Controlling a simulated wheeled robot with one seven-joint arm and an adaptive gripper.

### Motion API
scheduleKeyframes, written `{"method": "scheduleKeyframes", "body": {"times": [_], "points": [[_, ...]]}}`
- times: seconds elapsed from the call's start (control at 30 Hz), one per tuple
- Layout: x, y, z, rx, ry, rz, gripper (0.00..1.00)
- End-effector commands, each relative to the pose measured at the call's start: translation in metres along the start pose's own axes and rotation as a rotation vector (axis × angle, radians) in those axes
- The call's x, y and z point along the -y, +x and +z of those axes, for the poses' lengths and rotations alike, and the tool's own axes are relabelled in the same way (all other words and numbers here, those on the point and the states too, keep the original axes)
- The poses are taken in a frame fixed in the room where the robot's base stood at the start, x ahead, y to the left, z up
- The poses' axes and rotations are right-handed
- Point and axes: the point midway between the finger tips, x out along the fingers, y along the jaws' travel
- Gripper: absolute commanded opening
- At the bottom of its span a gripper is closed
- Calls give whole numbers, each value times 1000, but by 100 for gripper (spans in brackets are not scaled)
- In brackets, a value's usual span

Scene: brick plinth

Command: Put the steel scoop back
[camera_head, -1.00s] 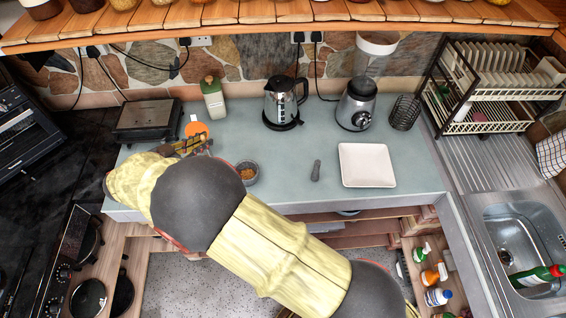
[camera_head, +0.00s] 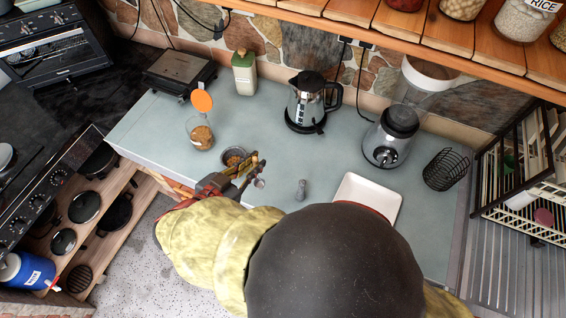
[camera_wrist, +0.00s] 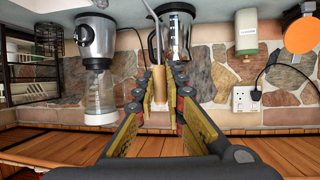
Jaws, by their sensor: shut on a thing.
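The steel scoop has a thin metal shaft and a tan handle (camera_wrist: 158,84), which stands between my fingers in the wrist view. My gripper (camera_wrist: 160,92) is shut on that handle. In the head view my gripper (camera_head: 244,172) is above the counter's front part, just right of and in front of a small dark bowl (camera_head: 235,155) with brown contents. A small shiny metal end of the scoop (camera_head: 260,183) shows beside the fingers. A glass jar (camera_head: 200,134) with brown contents and a raised orange lid (camera_head: 202,102) stands to the left. My arm hides part of the counter's front.
A wooden shelf (camera_head: 400,30) overhangs the back.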

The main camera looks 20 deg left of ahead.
Motion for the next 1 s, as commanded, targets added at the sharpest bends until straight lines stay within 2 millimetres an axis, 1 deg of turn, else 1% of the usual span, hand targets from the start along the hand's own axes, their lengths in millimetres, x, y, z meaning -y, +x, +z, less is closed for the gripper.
{"method": "scheduleKeyframes", "body": {"times": [0.07,0.17,0.47,0.5,0.6,0.73,1.0], "points": [[0,9,2,1,2,5,0],[4,28,2,1,4,10,0],[23,99,5,2,4,12,0],[25,107,11,2,0,10,0],[30,126,21,2,0,9,0],[34,144,30,2,3,8,0],[37,160,38,2,2,8,0]]}}
